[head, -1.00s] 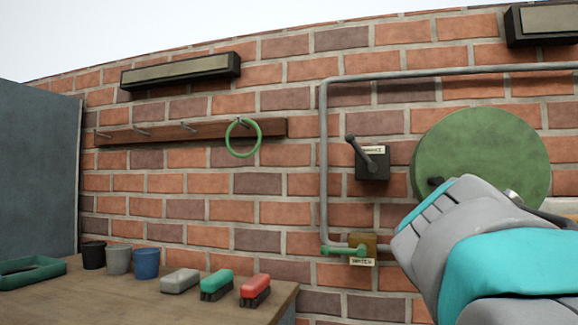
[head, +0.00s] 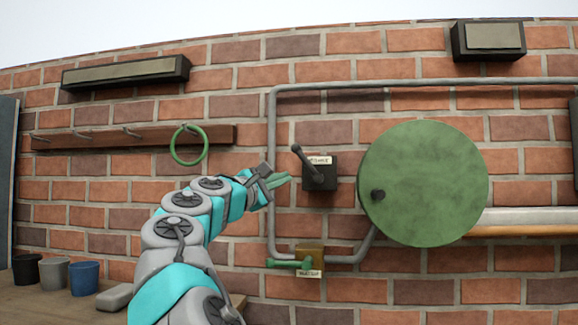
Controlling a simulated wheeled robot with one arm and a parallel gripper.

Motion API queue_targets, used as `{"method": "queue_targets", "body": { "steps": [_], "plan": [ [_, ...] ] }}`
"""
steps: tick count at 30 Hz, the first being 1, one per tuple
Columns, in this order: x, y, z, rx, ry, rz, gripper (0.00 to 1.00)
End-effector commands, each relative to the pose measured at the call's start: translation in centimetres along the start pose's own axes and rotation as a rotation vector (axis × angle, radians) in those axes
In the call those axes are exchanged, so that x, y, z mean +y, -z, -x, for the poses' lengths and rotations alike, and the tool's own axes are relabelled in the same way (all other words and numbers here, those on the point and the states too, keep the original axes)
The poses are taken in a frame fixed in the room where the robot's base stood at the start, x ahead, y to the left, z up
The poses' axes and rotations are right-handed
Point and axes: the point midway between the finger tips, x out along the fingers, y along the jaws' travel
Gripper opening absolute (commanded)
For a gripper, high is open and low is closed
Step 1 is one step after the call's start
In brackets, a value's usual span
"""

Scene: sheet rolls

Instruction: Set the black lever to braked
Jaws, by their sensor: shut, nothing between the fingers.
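The black lever (head: 305,163) sits on a dark square box on the brick wall, left of the green disc. Its arm slants up and to the left from a pivot low on the box. A small pale label (head: 319,160) is at the box's top; its print is too small to read. My gripper (head: 280,180) is shut and empty, with green fingers pointing right. In the picture its tips lie just left of the lever box. I cannot tell whether they touch it.
A grey pipe (head: 271,120) runs up the wall behind my gripper. Below is a green-handled valve (head: 290,264). A large green disc with a black knob (head: 425,185) stands right of the lever. A green ring (head: 189,145) hangs on a rack at left.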

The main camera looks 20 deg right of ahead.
Motion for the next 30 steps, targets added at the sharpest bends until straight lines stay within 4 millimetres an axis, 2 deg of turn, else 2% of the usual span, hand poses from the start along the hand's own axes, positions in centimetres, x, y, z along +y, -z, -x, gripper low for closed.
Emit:
{"method": "queue_targets", "body": {
  "steps": [1,3,6,11,21,30],
  "plan": [
    [0.6,2.1,0.6,0.019,-0.025,0.032,0.00],
    [1.1,3.9,1.3,0.037,-0.047,0.063,0.00],
    [1.4,5.1,1.7,0.050,-0.063,0.082,0.00],
    [1.4,5.3,0.6,0.052,-0.060,0.083,0.00],
    [1.6,5.3,-3.6,0.050,-0.058,0.080,0.00],
    [2.0,5.5,-6.4,0.052,-0.061,0.080,0.00]
  ]
}}
